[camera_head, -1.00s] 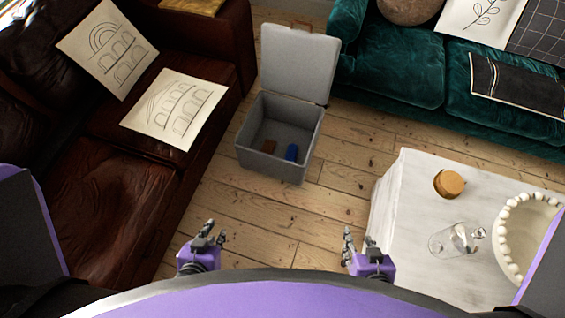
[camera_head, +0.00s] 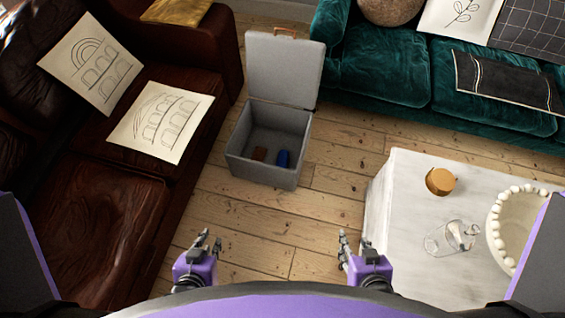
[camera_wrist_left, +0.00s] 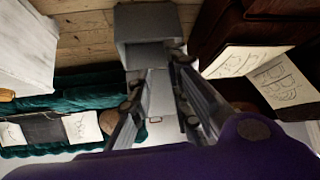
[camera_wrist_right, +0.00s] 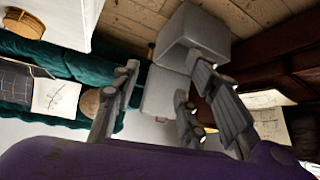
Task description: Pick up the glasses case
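A grey storage box (camera_head: 262,172) with its lid (camera_head: 283,68) raised stands on the floor ahead; it also shows in the left wrist view (camera_wrist_left: 146,24) and the right wrist view (camera_wrist_right: 192,28). A small brown object (camera_head: 259,154) and a small dark blue object (camera_head: 283,159) lie inside on its bottom, apart from each other. They are too small to tell which, if either, is the glasses case. My left gripper (camera_head: 209,241) and right gripper (camera_head: 348,243) are open and empty, well on my side of the box, left and right of it.
A brown leather sofa (camera_head: 95,240) with paper-like cushions stands at the left. A green velvet sofa (camera_head: 385,70) is behind right. A white table (camera_head: 415,185) at the right holds a round wooden container (camera_head: 440,181), a glass jar (camera_head: 447,240) and a beaded bowl (camera_head: 505,220). Floorboards before the box are clear.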

